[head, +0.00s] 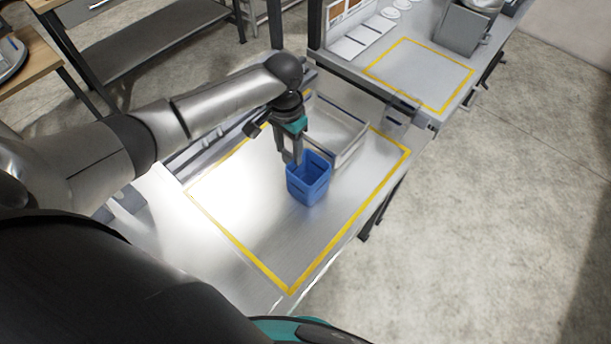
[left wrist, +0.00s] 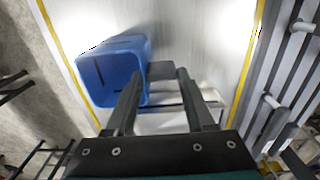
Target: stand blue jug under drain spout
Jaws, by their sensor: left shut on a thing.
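The blue jug (head: 309,186), an open-topped square-sided container, is upright over the metal worktop inside the yellow outline. It also shows in the left wrist view (left wrist: 112,78), left of the fingers. My left gripper (head: 298,158) points down at the jug's far left side and is shut on it, at a small grey part (left wrist: 160,70) between the fingertips. I cannot tell whether the jug's base touches the worktop. Pale spout-like cylinders (left wrist: 272,102) show at the right of the left wrist view; I cannot tell which is the drain spout. My right gripper is not in view.
A shallow pale tray (head: 352,150) lies just behind the jug. The yellow-outlined worktop (head: 270,235) is clear in front and left. A second bench (head: 420,75) with its own yellow outline and a grey container (head: 463,30) stands beyond.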

